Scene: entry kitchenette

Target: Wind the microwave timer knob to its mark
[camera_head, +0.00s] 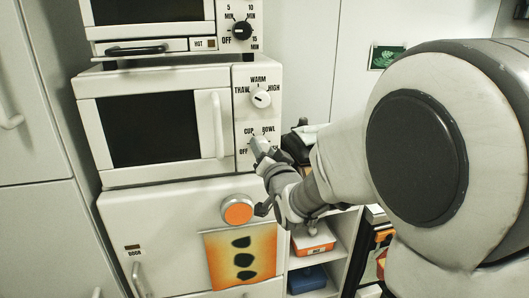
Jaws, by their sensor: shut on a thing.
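The white microwave (205,81) has a dark window, an upright handle and a control panel on its right. The panel's lower knob (264,141) is ringed by CUP, BOWL and OFF labels; a further label at its right is partly hidden. My gripper (259,149) comes in from the lower right and is shut on this knob. The fingers cover most of the knob, so I cannot tell where its pointer stands. The upper white knob (261,99), with THAW, WARM and HIGH labels, is clear of my gripper.
Above sits a toaster oven (187,45) with a black minute knob (242,31). Below, a white door carries an orange-faced round object (238,211) and an orange picture (240,262), close under my gripper. Shelves with an orange box (313,240) stand at the lower right.

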